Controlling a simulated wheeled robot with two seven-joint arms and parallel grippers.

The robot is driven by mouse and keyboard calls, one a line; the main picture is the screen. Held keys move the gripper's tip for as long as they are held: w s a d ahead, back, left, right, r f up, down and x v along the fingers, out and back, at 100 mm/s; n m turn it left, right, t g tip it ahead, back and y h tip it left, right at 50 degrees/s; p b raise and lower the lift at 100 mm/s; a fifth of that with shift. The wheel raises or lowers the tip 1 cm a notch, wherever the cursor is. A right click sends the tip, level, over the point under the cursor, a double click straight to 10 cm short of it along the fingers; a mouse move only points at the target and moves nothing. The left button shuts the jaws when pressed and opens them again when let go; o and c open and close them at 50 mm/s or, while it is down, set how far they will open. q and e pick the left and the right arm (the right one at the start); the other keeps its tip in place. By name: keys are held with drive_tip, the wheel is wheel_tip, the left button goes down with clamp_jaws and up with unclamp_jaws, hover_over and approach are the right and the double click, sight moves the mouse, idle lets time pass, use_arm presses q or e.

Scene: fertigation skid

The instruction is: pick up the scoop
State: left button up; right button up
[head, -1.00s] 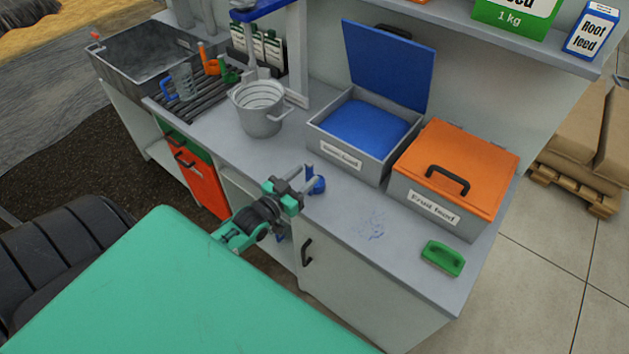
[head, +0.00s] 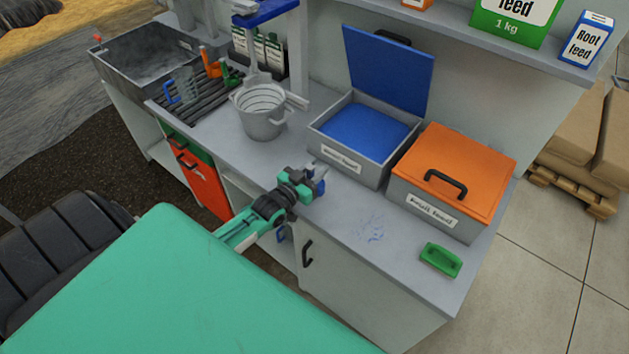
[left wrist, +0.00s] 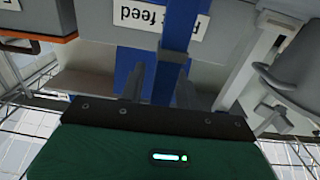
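The blue scoop (head: 320,187) is on the grey counter in front of the open bin, mostly hidden by my left gripper (head: 312,177) in the head view. In the left wrist view its blue shape (left wrist: 178,30) runs down the middle, behind and between the fingers of my left gripper (left wrist: 158,82). The two fingers stand apart, one to each side, with a gap between them. I see no clear contact with the scoop. My right gripper is not in view.
Behind the scoop stands a grey bin (head: 375,172) with its blue lid (head: 390,70) raised. An orange-lidded bin (head: 480,170) is to its right. A metal bucket (head: 262,122) stands to the left. A green brush-like block (head: 440,260) lies near the counter's right end.

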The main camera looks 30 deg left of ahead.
use_arm(q)
clamp_jaws()
drive_tip(key=shift+r, duration=0.15)
